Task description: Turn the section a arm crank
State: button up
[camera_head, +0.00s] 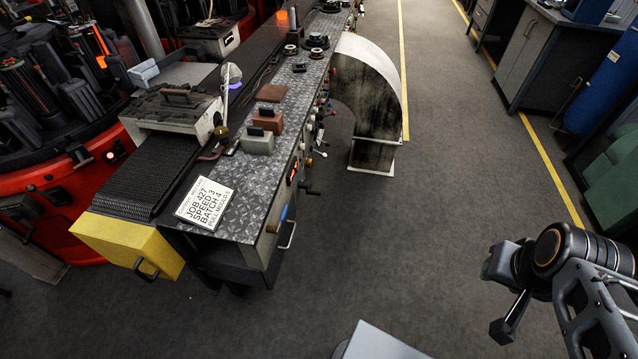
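A small black crank-like handle (309,191) sticks out from the side panel of the long metal-topped bench (240,190), near its front end. Several small knobs and levers (320,125) sit further back along that same side. No label naming section a is readable, so I cannot tell for certain which is the section a arm crank. My gripper (500,295) is at the lower right, over bare floor, well apart from the bench and touching nothing visible.
A curved grey duct (365,90) stands on the floor beside the bench. A sign (206,203) reads JOB 427, SPEED 3, BATCH 4. Red machinery (60,195) is at left, cabinets (525,60) at upper right. The floor between bench and gripper is open.

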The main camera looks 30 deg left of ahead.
aim_at(301, 185)
jog(key=u, duration=0.5)
jog(key=i, duration=0.8)
jog(key=u, duration=1.15)
jog(key=i, duration=0.25)
jog(key=u, duration=0.15)
